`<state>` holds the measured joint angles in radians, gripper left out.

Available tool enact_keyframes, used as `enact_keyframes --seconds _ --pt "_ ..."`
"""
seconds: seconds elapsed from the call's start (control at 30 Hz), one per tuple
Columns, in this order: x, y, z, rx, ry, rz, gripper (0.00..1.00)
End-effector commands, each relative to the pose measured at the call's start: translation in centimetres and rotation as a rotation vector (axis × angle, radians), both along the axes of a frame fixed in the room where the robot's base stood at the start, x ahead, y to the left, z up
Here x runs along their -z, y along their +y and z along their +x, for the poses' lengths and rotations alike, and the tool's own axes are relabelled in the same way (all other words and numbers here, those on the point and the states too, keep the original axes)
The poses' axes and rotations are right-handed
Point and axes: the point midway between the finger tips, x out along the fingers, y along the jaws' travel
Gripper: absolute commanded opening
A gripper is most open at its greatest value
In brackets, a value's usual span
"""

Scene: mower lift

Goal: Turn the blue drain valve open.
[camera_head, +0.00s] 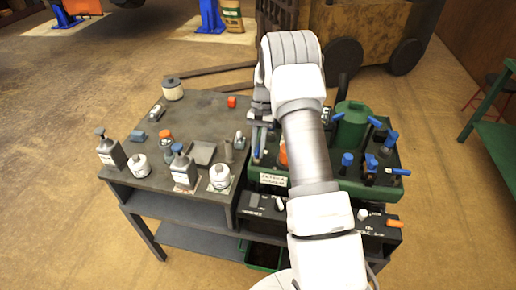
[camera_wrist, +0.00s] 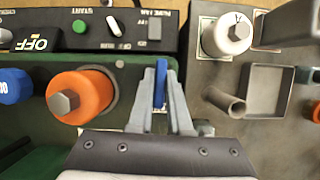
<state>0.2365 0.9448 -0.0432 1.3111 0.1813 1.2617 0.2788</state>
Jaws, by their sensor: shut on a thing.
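The blue drain valve handle (camera_wrist: 161,82) is a thin blue lever at the left end of the green machine in the head view. In the wrist view it stands between the two grey fingers of my gripper (camera_wrist: 161,92), which are shut on it. In the head view my gripper (camera_head: 262,135) points down at the machine's left edge, and a blue bit of the handle (camera_head: 257,153) shows below the fingers. The valve body is hidden by the gripper, so I cannot tell how far the handle is turned.
An orange cap (camera_wrist: 82,97) with a hex bolt sits close left of the fingers in the wrist view. A black panel (camera_wrist: 110,28) with OFF and START labels lies beyond. A white-capped bottle (camera_wrist: 228,36) and a grey tray (camera_wrist: 268,92) stand at right. Several bottles crowd the bench (camera_head: 150,180).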

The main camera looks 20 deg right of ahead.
Motion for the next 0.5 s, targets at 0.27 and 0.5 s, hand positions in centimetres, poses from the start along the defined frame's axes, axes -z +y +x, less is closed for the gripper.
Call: enact_keyframes --seconds 0.27,0.5 --pt "-0.05 -0.01 0.03 -0.055 -0.001 0.000 0.00" --pt "-0.05 -0.02 0.03 -0.061 -0.002 -0.001 0.00"
